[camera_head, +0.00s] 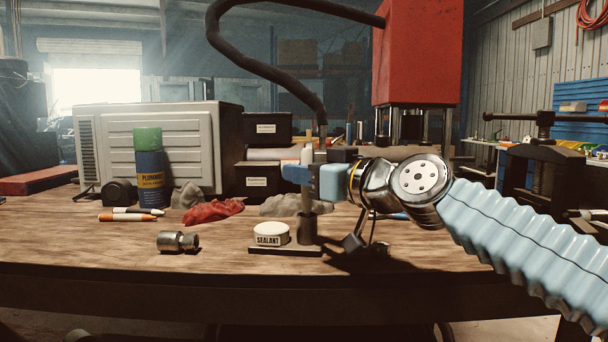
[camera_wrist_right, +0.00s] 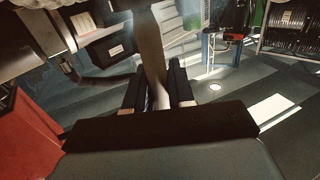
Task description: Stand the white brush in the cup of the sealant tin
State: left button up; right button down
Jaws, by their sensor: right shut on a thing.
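The sealant tin (camera_head: 270,234) is a low round tin with a white lid, on a dark base plate on the bench. A dark grey cup (camera_head: 307,229) stands at its right on the same plate. My right gripper (camera_head: 303,173) is above the cup, shut on the upright white brush (camera_head: 307,156). The brush's pale top shows above the fingers, and its lower part reaches down to the cup's mouth; how deep it sits is hidden. In the right wrist view the brush (camera_wrist_right: 151,50) stands between the fingers (camera_wrist_right: 156,88). My left gripper is out of view.
A steel fitting (camera_head: 178,241), markers (camera_head: 130,215), a red rag (camera_head: 212,211) and a blue-green spray can (camera_head: 149,168) are at the left. Grey rags (camera_head: 290,205) lie behind the tin. A red press (camera_head: 418,52) with a dark hose (camera_head: 262,80) stands behind. The bench front is clear.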

jog(key=c, duration=1)
grip_release()
jog(key=shift+f, duration=0.1)
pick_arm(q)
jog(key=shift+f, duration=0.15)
pick_arm(e)
jog(key=shift+o, duration=0.2)
jog(key=shift+r, duration=0.25)
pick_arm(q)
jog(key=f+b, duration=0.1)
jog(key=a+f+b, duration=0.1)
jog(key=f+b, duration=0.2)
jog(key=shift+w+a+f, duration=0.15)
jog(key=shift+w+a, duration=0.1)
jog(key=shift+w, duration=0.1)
pick_arm(e)
jog(key=v, duration=1.2)
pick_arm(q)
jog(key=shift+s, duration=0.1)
pick_arm(e)
jog(key=shift+f, duration=0.15)
